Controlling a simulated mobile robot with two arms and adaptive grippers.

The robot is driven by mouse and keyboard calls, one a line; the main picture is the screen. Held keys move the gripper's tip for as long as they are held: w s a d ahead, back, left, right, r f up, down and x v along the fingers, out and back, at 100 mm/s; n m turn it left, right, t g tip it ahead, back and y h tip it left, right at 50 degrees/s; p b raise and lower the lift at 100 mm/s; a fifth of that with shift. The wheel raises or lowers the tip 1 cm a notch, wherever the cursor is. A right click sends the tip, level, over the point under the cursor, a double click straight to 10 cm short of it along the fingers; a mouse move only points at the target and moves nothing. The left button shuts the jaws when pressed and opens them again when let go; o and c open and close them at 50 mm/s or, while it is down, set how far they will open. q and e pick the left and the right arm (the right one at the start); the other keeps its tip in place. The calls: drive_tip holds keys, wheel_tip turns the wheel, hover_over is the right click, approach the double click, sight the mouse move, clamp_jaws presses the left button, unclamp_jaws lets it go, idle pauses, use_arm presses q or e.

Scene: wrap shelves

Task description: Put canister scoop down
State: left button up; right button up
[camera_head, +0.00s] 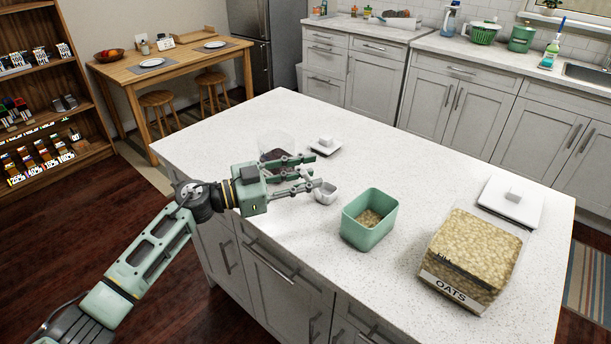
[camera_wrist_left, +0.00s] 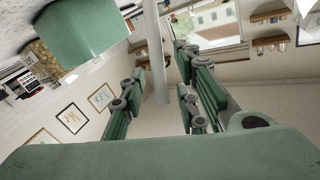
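My right gripper is not in view.
A green open container (camera_head: 370,222) with some oats stands right of the scoop; it also shows in the left wrist view (camera_wrist_left: 85,32). An oats package (camera_head: 470,262) and a white lid (camera_head: 500,208) are farther right. Another white lid (camera_head: 325,149) lies behind. The island's right rear is clear.

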use_arm(q)
drive_tip(key=b+v, duration=0.2)
drive_tip(key=v, duration=1)
drive_tip(key=shift+r, duration=0.1)
